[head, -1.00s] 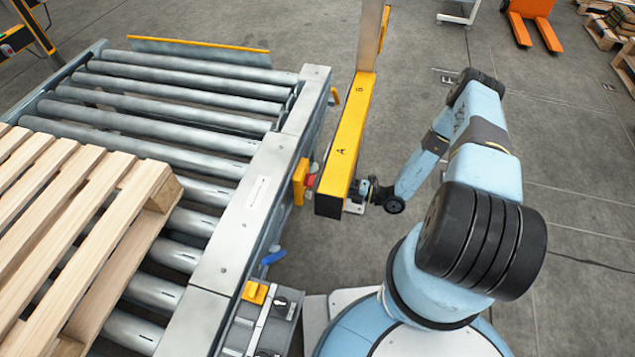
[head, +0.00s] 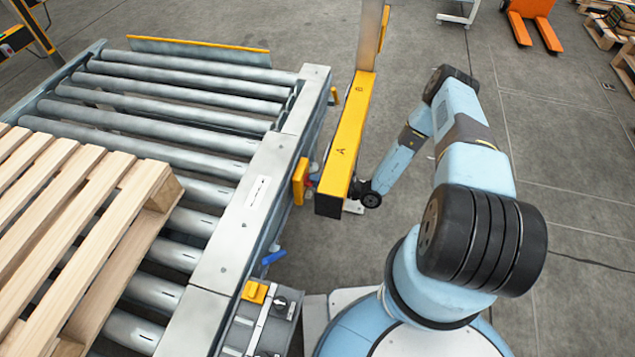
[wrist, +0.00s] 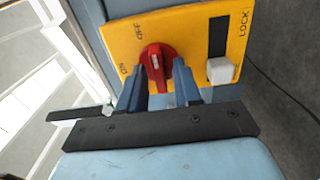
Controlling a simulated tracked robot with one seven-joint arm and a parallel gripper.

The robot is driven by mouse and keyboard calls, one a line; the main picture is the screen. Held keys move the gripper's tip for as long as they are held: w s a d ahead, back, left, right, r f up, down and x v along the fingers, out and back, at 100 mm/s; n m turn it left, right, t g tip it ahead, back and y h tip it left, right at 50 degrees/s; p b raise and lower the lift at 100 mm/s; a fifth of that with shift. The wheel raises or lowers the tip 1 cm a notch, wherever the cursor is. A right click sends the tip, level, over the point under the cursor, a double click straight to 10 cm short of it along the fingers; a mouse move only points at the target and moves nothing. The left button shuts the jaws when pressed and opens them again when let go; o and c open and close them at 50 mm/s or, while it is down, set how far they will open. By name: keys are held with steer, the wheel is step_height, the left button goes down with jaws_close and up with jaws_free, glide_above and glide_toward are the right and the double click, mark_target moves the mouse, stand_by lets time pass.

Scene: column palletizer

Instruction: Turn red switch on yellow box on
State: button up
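The yellow box (wrist: 195,45) fills the top of the wrist view, with a red rotary switch (wrist: 157,62) on its face. OFF is printed above the switch and ON to its left. In the head view the yellow box (head: 299,181) sits on the conveyor's side, and its switch is mostly hidden. My gripper (wrist: 160,77) is open, with one blue finger on each side of the red switch's lower part. I cannot tell whether the fingers touch it. In the head view the gripper is mostly hidden behind the yellow post.
A tall yellow post (head: 347,140) stands between my arm and the conveyor. The roller conveyor (head: 180,105) carries a wooden pallet (head: 85,205). On the box, a white block (wrist: 220,70) sits near LOCK. A grey control box (head: 262,320) is at the conveyor's near end.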

jaws_close()
steer(key=shift+n, duration=0.3)
steer(key=shift+s+f+n, duration=0.1)
steer(key=shift+f+n, duration=0.05)
steer(key=shift+n, duration=8.45)
steer(key=shift+o, duration=0.8)
jaws_free()
